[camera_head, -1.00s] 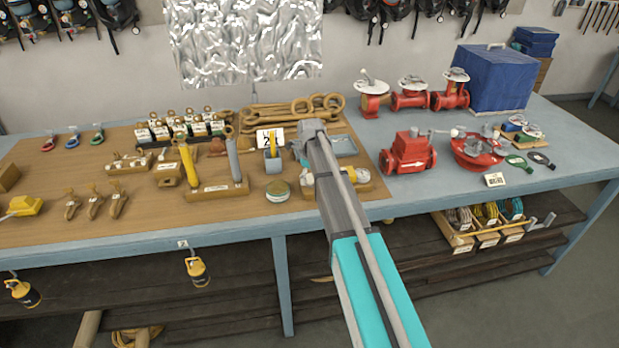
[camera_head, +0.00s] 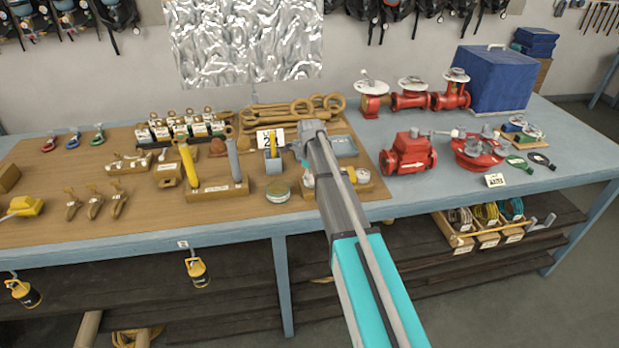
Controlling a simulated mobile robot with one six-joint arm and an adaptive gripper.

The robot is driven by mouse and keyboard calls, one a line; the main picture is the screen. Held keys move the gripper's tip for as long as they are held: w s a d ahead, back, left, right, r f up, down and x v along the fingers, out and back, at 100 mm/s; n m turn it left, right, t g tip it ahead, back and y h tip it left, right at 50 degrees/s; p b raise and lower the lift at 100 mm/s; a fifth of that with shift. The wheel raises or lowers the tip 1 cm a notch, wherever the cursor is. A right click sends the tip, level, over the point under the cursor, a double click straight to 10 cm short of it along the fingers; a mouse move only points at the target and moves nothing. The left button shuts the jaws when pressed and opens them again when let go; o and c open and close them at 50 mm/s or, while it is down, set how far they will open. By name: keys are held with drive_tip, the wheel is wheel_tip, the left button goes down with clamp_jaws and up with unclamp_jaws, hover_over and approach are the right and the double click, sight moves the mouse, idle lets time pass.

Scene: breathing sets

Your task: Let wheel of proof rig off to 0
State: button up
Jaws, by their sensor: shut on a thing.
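My gripper (camera_head: 303,155) is at the middle of the bench, reaching down over a small rig. The proof rig (camera_head: 362,187) seems to be the low wooden-based piece beside and under my arm, with small pale parts on either side. My gripper is shut on its wheel, as far as I can tell. The wheel itself is hidden by the gripper and arm, so its setting cannot be read.
A grey tray (camera_head: 345,148) lies right of the gripper. A round tin (camera_head: 278,191) and a stand with yellow and grey cylinders (camera_head: 217,191) are to the left. Red valves (camera_head: 408,155) stand to the right.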

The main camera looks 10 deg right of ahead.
drive_tip(key=n, duration=0.8)
drive_tip(key=shift+n, duration=0.3)
drive_tip(key=n, duration=0.4)
drive_tip(key=shift+n, duration=0.3)
drive_tip(key=n, duration=0.3)
drive_tip(key=shift+n, duration=0.3)
drive_tip(key=n, duration=0.3)
drive_tip(key=shift+n, duration=0.3)
drive_tip(key=n, duration=0.9)
drive_tip(key=shift+n, duration=2)
